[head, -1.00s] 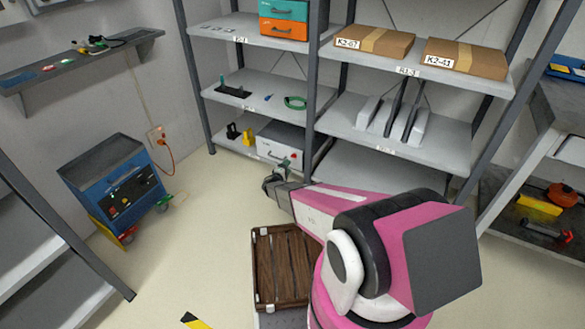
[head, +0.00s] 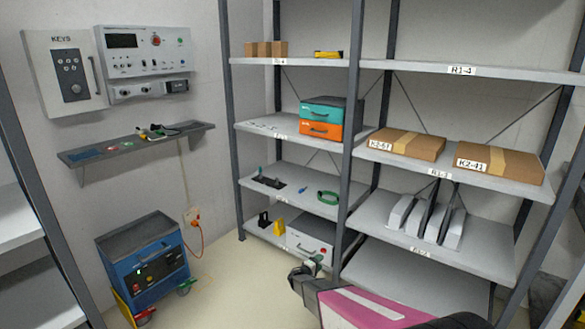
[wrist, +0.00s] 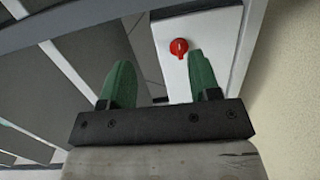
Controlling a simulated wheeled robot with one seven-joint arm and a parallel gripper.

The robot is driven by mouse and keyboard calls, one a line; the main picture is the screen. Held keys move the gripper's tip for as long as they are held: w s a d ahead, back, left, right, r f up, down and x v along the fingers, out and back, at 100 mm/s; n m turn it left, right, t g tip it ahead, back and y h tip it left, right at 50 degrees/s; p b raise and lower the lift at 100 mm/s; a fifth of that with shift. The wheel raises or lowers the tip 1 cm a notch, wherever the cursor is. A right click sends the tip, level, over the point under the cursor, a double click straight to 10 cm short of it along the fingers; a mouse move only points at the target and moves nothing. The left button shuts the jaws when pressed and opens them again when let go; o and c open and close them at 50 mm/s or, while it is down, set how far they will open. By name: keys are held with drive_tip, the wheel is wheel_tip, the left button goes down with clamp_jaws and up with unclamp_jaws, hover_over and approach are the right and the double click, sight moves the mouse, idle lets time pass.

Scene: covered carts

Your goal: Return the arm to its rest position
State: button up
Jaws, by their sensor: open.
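My gripper (wrist: 160,88) shows in the wrist view with two green fingers spread apart and nothing between them. In the head view my gripper (head: 305,270) is at the bottom middle, small and dark, at the end of my pink arm. It appears in front of the lower shelf, by the white box with a red knob (head: 310,245). That box also shows in the wrist view (wrist: 205,45), beyond the fingers. Most of my arm is below the picture's edge.
A grey shelf rack (head: 350,200) fills the middle and right, holding cardboard boxes (head: 405,144) and teal and orange cases (head: 325,118). A blue wheeled cart (head: 145,262) stands at the left. Clear floor (head: 225,285) lies between cart and rack.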

drive_tip(key=s+d+r+m+g+y, duration=0.1)
drive_tip(key=s+d+r+m+g, duration=0.2)
drive_tip(key=s+d+r+g, duration=0.35)
drive_tip(key=s+d+r+m+g+y, duration=0.1)
drive_tip(key=s+d+r+m+g, duration=0.25)
drive_tip(key=s+r, duration=0.55)
drive_tip(key=s+a+r+m+g+y, duration=0.1)
drive_tip(key=s+a+r+y, duration=0.2)
drive_tip(key=s, duration=0.6)
drive_tip(key=s+a+r+m+g+y, duration=0.1)
drive_tip(key=s+a+r+y, duration=0.2)
drive_tip(key=s+r+y, duration=0.4)
wheel_tip(320, 180, up, 3)
drive_tip(key=s, duration=0.2)
drive_tip(key=shift+s+a+r, duration=0.15)
drive_tip(key=shift+s, duration=0.2)
drive_tip(key=shift+m, duration=0.25)
